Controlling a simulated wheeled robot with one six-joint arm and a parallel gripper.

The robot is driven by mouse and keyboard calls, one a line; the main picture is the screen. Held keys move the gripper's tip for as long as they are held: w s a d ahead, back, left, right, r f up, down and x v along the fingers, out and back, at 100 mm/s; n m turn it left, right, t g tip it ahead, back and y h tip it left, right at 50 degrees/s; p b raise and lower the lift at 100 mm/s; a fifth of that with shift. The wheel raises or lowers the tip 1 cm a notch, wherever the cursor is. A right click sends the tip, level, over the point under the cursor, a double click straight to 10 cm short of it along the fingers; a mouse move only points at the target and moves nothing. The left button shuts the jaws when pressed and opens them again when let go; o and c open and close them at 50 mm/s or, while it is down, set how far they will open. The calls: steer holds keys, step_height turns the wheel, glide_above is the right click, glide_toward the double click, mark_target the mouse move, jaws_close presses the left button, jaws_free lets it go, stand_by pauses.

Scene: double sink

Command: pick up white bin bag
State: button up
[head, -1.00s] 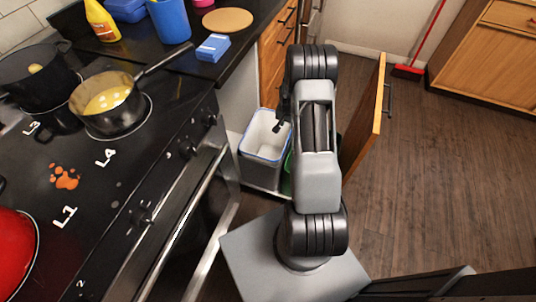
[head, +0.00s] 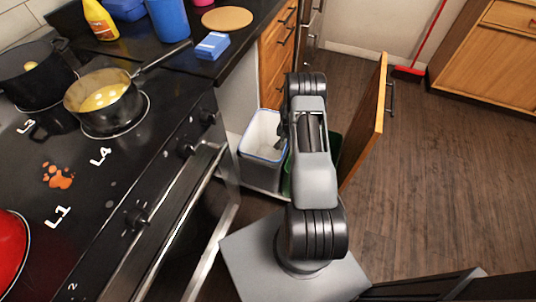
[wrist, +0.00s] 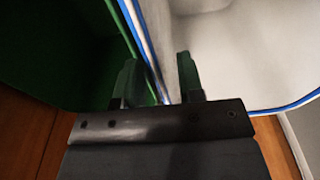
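The white bin bag (head: 264,132) lines a grey bin (head: 258,172) in the pulled-out cupboard beside the stove. Its rim has a blue edge. In the wrist view the bag's pale inside (wrist: 245,50) fills the upper right. My gripper (wrist: 157,80) is open, with its two fingers apart. The blue-and-white rim runs down between the fingers, with the right finger on the bag's side and the left finger on the green side. I cannot tell whether either finger touches the rim. In the head view my arm hides most of the gripper.
A green bin (wrist: 50,45) stands right beside the bag, partly hidden behind my arm in the head view. An open wooden cupboard front (head: 364,130) stands to the right. The stove (head: 110,190) with pots is at left.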

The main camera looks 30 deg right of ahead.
steer(key=shift+f, duration=0.6)
steer(key=shift+c, duration=0.2)
jaws_close()
